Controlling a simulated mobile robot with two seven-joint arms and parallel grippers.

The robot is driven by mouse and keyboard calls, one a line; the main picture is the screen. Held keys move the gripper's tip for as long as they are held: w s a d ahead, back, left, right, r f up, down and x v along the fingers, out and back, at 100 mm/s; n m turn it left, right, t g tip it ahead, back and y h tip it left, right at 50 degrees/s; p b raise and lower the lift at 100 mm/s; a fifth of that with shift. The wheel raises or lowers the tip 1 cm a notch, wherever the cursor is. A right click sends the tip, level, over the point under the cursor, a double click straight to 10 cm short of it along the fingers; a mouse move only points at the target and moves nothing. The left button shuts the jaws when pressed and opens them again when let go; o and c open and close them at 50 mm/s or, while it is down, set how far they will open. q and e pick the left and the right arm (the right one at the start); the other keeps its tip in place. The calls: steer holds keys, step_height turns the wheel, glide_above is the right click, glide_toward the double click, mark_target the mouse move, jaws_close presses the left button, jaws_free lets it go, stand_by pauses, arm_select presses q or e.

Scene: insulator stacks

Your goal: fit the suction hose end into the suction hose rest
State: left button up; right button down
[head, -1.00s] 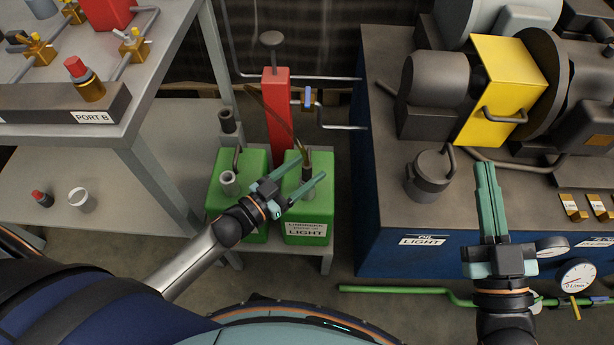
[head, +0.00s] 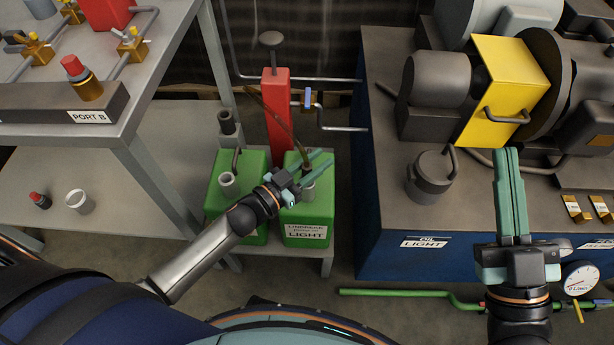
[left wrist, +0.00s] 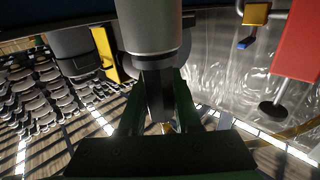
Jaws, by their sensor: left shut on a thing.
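The thin brown suction hose (head: 275,117) runs from the red pump down to the right green can (head: 307,227). My left gripper (head: 309,171) is shut on the hose end just above that can's grey neck (head: 308,190). In the left wrist view, a dark faceted piece (left wrist: 158,95) sits between the fingers, against a wide grey cylinder. The fingers partly hide the hose end, and I cannot tell whether it is still inside the neck. A dark open cup (head: 227,122) behind the left can may be the suction hose rest. My right gripper (head: 510,190) is shut and empty, over the blue unit.
The red pump (head: 276,120) stands behind the cans. The left green can (head: 222,195) has a grey neck and bent pipe. A grey bench (head: 150,110) is at left, and the blue unit (head: 385,255) with motors at right. Pipes cross between pump and unit.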

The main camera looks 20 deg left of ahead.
arm_select(q)
jaws_close()
steer(key=shift+r, duration=0.15)
arm_select(e)
steer(key=shift+w, duration=0.1)
